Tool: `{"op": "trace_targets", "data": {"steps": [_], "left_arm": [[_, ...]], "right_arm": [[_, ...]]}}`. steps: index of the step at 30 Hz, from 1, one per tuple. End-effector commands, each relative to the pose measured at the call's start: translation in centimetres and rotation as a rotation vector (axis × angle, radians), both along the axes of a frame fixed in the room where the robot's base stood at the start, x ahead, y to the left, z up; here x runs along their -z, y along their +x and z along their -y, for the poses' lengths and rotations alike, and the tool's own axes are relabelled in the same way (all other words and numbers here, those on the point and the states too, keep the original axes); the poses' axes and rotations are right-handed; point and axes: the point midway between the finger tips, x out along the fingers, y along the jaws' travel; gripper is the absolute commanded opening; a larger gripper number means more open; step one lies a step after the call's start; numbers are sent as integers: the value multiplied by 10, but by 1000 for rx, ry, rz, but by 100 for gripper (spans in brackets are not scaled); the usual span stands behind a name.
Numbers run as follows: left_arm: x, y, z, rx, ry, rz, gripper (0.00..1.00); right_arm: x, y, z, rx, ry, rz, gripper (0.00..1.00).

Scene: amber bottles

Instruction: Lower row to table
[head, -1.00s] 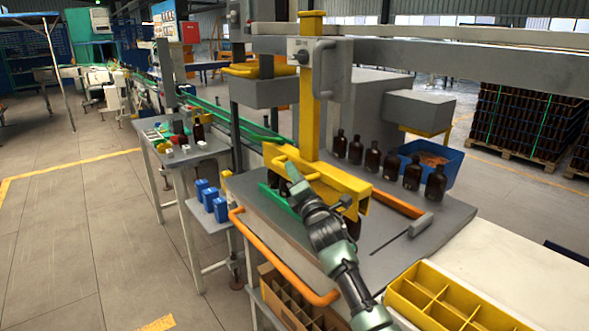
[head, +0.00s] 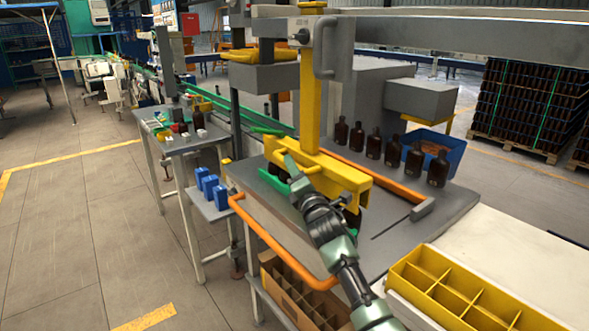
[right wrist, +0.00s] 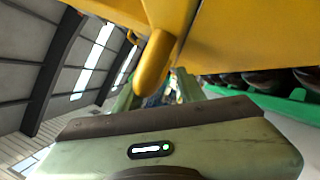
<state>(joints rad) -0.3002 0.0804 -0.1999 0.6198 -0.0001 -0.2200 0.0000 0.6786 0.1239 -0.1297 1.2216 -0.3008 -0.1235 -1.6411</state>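A yellow lifting beam (head: 335,172) hangs from a yellow column (head: 310,95) over the grey table (head: 385,225). Parts of dark bottles (head: 274,171) show under the beam; the rest of that row is hidden by the beam and my arm. Whether their bases touch the table cannot be seen. My right gripper (head: 292,166) is at the beam's near side, with its fingers up against it. The right wrist view shows a rounded yellow peg (right wrist: 153,65) beyond the gripper body and bottles (right wrist: 262,80) at right. My left gripper is out of view.
Several amber bottles (head: 373,144) stand in a row farther back, by an orange rail (head: 375,178). A blue bin (head: 445,148) is behind them. A yellow divided crate (head: 455,290) sits at front right, a cardboard box (head: 290,290) below the orange handrail (head: 270,245).

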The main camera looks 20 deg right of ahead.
Motion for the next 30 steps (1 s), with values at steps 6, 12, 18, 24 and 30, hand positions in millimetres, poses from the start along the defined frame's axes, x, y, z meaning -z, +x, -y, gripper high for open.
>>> {"op": "trace_targets", "data": {"steps": [6, 12, 18, 24, 30], "left_arm": [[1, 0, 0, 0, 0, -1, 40], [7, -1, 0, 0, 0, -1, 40], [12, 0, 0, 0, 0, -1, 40], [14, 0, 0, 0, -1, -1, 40], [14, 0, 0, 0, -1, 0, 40]], "right_arm": [[0, -6, 1, 1, -2, 4, 40], [8, -33, 2, 0, -4, 3, 40], [14, -61, 2, 1, -2, 1, 40], [17, -75, 2, 0, 0, 0, 40], [16, -76, 2, 0, 0, 0, 40]]}}
